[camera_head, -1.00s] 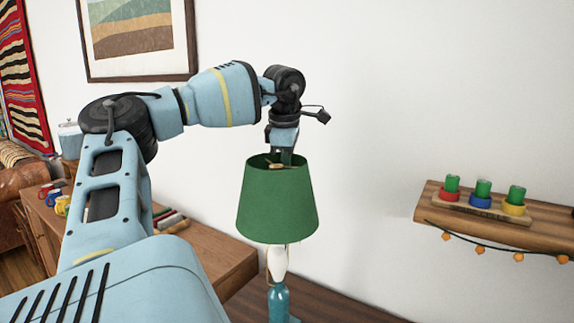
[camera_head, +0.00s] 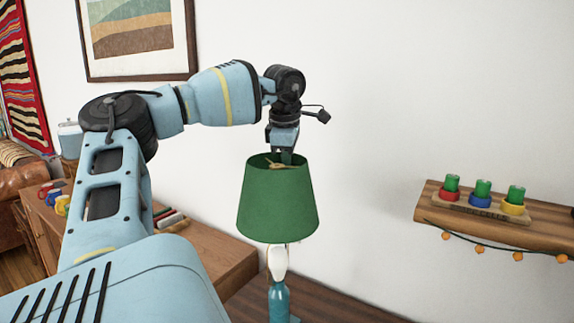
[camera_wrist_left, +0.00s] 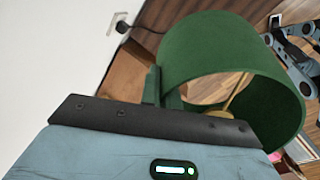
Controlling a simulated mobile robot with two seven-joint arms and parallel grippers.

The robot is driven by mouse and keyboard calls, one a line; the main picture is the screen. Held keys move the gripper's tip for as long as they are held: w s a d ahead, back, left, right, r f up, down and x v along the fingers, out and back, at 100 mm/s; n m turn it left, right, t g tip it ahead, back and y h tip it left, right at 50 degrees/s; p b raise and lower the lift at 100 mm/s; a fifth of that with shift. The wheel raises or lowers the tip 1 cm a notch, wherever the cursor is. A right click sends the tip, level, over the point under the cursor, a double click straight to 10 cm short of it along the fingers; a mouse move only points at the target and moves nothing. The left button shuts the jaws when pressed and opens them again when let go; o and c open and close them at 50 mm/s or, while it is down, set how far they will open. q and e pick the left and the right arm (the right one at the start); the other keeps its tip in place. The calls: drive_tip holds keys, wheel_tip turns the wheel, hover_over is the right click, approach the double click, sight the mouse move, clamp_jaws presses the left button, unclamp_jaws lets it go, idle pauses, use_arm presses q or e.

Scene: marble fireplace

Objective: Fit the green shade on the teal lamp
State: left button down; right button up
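The lamp's white bulb (camera_head: 278,262) shows below the shade's lower edge. My left gripper (camera_head: 285,157) points down at the shade's open top, near its far rim. My right gripper is out of view.
The lamp stands at a dark wooden surface (camera_head: 335,308). A wooden shelf (camera_head: 545,235) with a hanging string of orange ornaments and several coloured pieces is at the right. A sideboard (camera_head: 215,255) is behind my left arm. The wall between lamp and shelf is clear.

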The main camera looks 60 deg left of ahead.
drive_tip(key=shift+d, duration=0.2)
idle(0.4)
use_arm(q)
drive_tip(key=shift+f, duration=0.6)
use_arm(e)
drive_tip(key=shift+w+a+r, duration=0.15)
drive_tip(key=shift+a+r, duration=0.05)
use_arm(q)
drive_tip(key=shift+x, duration=0.85)
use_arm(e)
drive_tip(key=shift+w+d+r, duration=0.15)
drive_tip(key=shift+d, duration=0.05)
use_arm(q)
drive_tip(key=shift+s+d+f+p, duration=0.15)
drive_tip(key=shift+f+p, duration=0.2)
drive_tip(key=shift+f, duration=0.45)
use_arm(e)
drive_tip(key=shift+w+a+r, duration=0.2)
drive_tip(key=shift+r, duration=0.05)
use_arm(q)
drive_tip(key=shift+x, duration=0.8)
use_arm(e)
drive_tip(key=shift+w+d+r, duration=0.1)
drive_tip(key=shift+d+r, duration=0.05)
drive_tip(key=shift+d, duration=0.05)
